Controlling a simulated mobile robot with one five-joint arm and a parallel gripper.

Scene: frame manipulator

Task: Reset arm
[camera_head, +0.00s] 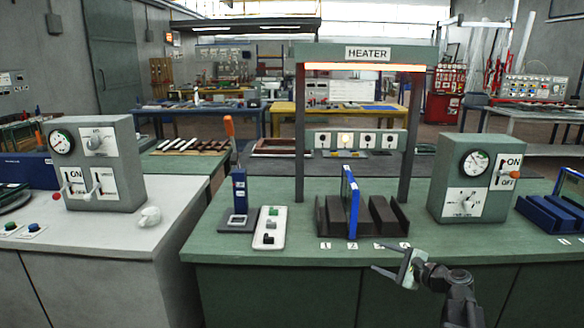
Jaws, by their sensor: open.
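My gripper (396,263) is at the lower right of the head camera view, in front of the green workbench (270,240) near its front edge. Its two fingers are spread apart with nothing between them. My dark arm reaches up to it from the bottom of the view. A blue panel (350,200) stands upright in a dark slotted rack (385,222) under the frame marked HEATER (368,53). The gripper is apart from the rack and the panel.
A control box with ON/OFF switch (475,180) stands right of the rack, with a blue slotted holder (550,213) beyond. A lever stand (239,195) and white button strip (270,228) stand left. Another control box (95,165) stands on the left bench.

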